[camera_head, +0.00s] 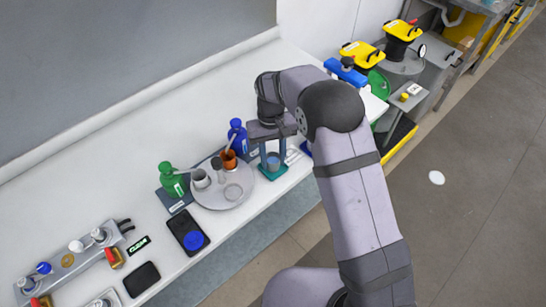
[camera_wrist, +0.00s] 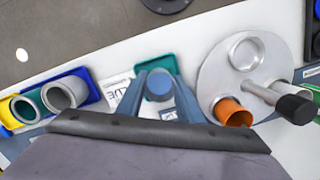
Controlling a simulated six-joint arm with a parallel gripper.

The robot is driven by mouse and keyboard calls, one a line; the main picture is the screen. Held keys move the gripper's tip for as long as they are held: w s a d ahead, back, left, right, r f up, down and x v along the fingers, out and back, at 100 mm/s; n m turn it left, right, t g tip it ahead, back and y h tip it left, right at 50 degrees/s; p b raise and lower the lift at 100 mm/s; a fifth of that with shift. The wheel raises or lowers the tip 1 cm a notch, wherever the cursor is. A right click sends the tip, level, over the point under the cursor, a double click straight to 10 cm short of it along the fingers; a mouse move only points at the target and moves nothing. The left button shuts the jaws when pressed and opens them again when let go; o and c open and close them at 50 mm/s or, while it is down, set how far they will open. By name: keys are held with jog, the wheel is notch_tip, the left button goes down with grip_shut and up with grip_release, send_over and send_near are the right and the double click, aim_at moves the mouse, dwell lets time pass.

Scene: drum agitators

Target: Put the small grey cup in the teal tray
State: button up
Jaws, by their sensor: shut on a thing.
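The small grey cup (camera_head: 273,159), bluish in this light, is between the two fingers of my gripper (camera_head: 273,164), which is shut on it. The cup and the fingertips are over the teal tray (camera_head: 268,176) near the front edge of the bench. In the wrist view, the cup (camera_wrist: 158,84) looks upright between the fingers (camera_wrist: 158,76), with the teal tray (camera_wrist: 155,62) behind it. I cannot tell whether the cup touches the tray floor.
A round grey plate (camera_head: 236,200) with an orange cup (camera_head: 229,160) and grey cups stands close to the left. Blue (camera_head: 237,137) and green (camera_head: 172,180) bottles stand nearby.

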jog(key=o, duration=1.1)
jog(key=o, duration=0.3)
jog(key=shift+o, duration=0.2)
jog(key=shift+r, duration=0.2)
jog(key=shift+r+p, duration=1)
jog(key=shift+r, duration=0.1)
jog(key=shift+r+p, duration=2)
jog(key=shift+r, duration=0.5)
